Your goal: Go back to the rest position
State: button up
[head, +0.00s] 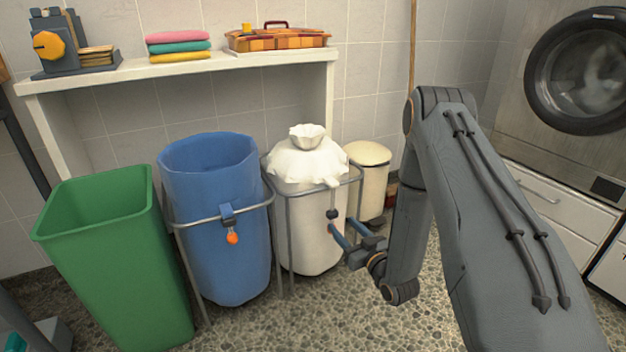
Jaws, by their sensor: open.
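My gripper (343,239) is open, with its two blue fingers pointing left and up. It is in front of the right side of the white bag (308,235), which sits in a grey metal frame (279,215). The bag's top is gathered into a ruffled neck. A small dark knob with an orange tip (332,214) hangs on the frame just by the fingertips. I cannot tell whether the fingers touch it. Nothing shows between the fingers.
A green bin (115,265) and a blue bag (215,220) in a frame stand to the left. A white shelf (190,66) holds folded towels (178,46). A washing machine (585,75) is at right. Speckled floor (330,310) is clear in front.

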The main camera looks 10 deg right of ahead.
notch_tip(320, 180, up, 9)
jog(key=s+d+m+g+h, duration=0.1)
jog(key=s+g+h, duration=0.1)
jog(key=g+h, duration=0.4)
jog(key=s+a+r+m+g, duration=0.15)
jog(key=s+r+g, duration=0.25)
jog(key=s, duration=0.8)
jog(key=s+a+r+m+g, duration=0.15)
jog(key=s+r+g, duration=0.25)
jog(key=s, duration=0.8)
jog(key=s+a+r+n+g+y, duration=0.1)
jog(key=s+a+r+n+g, duration=0.2)
jog(key=s+a, duration=0.6)
jog(key=s+a+r+n+y, duration=0.1)
jog(key=s+a+r+n, duration=0.25)
jog(key=s+a, duration=0.6)
jog(key=w+d+r+m+p, duration=0.1)
jog(key=d+r+m+p, duration=0.1)
jog(key=d+r+p, duration=0.4)
jog(key=d+r+m+h+p, duration=0.1)
jog(key=d+r+p, duration=0.5)
jog(key=r+p, duration=0.6)
jog(key=w+d+r+m+p, duration=0.1)
jog(key=d+r+m+p, duration=0.2)
jog(key=p, duration=1.2)
jog(key=shift+w+d+r+h+p, duration=0.35)
jog(key=shift+d+r, duration=1.3)
jog(key=shift+r, duration=1.25)
